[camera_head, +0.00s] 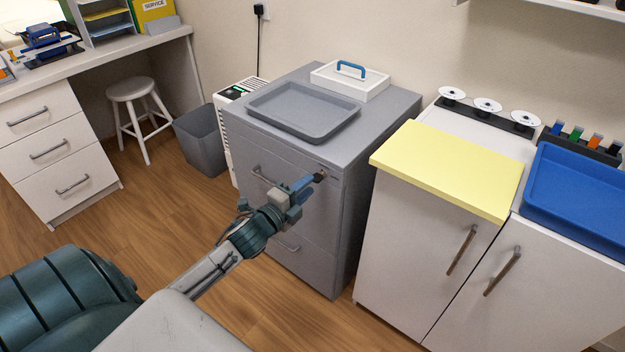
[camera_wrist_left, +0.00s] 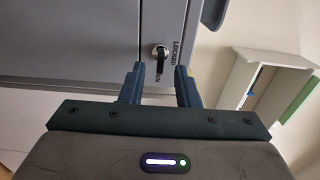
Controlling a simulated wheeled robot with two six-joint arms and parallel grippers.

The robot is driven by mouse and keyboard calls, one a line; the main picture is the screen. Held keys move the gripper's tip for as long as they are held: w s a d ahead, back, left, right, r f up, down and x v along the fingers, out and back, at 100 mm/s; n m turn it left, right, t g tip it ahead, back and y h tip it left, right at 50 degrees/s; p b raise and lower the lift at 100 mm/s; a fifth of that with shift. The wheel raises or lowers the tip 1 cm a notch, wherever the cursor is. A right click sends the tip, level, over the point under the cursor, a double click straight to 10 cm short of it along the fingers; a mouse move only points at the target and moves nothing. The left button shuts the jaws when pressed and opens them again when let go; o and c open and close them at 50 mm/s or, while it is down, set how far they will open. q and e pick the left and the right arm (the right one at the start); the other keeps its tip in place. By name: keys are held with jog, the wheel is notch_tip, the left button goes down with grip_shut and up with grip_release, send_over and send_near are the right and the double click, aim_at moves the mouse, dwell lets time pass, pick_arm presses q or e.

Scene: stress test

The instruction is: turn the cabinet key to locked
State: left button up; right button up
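The grey cabinet (camera_head: 345,215) stands in the middle of the head view. Its lock with a dark key (camera_head: 322,173) is at the upper right of the front. In the left wrist view the black key (camera_wrist_left: 160,66) hangs from a round silver lock. It points down the picture at a partly hidden label whose end reads "EN". The "LOCKED" label (camera_wrist_left: 177,50) is to the right of the lock. My left gripper (camera_head: 308,181) is at the lock. Its fingers (camera_wrist_left: 159,80) are open, one on each side of the key, with gaps. The right gripper is out of view.
A white cupboard (camera_head: 415,225) with a yellow top stands close on the right. A grey bin (camera_head: 202,142) is at the left; floor in front is clear.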

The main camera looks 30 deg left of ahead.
aim_at(318, 177)
pick_arm(q)
jog(key=shift+w+d+b, duration=0.15)
jog(key=shift+w+b, duration=0.2)
jog(key=shift+w, duration=1.25)
grip_shut()
